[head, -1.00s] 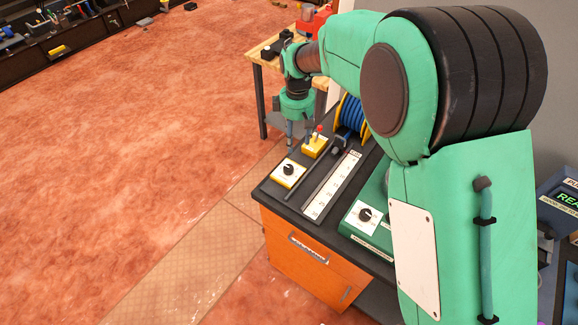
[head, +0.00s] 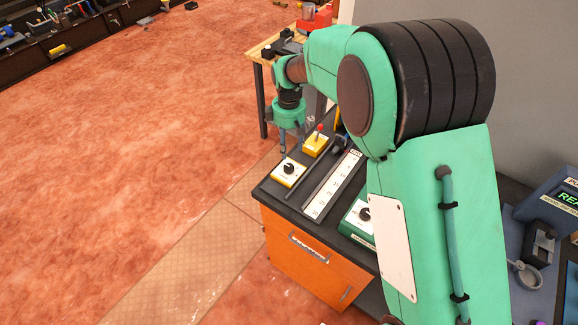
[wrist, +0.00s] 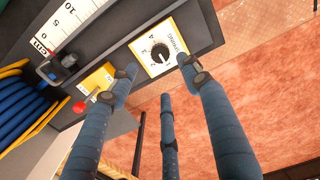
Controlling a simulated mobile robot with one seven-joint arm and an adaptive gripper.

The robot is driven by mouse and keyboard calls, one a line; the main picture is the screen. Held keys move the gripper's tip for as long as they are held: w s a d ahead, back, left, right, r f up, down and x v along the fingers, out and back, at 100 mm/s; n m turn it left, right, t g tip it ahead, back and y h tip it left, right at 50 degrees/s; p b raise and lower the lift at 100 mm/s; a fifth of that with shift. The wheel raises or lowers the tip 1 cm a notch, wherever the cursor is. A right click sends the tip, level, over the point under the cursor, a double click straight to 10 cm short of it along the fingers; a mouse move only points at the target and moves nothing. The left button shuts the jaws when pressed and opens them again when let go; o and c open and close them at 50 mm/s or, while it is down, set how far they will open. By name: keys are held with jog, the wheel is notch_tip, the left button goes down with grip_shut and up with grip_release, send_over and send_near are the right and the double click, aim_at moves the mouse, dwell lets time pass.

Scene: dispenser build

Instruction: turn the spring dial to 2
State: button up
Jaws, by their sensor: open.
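The spring dial (head: 288,169) is a black knob on a white plate, on a small yellow box at the bench's left edge. In the wrist view the spring dial (wrist: 160,53) shows its SPRING label and printed numbers around the knob. Which number its pointer marks is too small to tell surely. My gripper (head: 291,147) hangs above and just behind the dial box in the head view. In the wrist view my gripper (wrist: 158,76) has its blue fingers spread and empty, with the dial beyond the fingertips and apart from them.
A yellow box with a red-tipped lever (head: 316,142) stands close behind the dial box. A ruled white scale (head: 334,185) lies to the right, and a green box with another dial (head: 362,216) is partly hidden by my arm. A blue hose reel (wrist: 25,105) shows in the wrist view.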

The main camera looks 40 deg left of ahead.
aim_at(289, 167)
notch_tip(289, 167, down, 12)
jog(key=shift+r+b, duration=0.25)
jog(key=shift+b, duration=0.45)
jog(key=c, duration=1.1)
jog(key=shift+c, duration=0.2)
jog(key=shift+m, duration=0.3)
jog(key=m+p, duration=0.2)
jog(key=m, duration=0.3)
jog(key=shift+d, duration=0.1)
jog(key=m+p, duration=0.1)
jog(key=m, duration=0.5)
jog(key=o, duration=1.1)
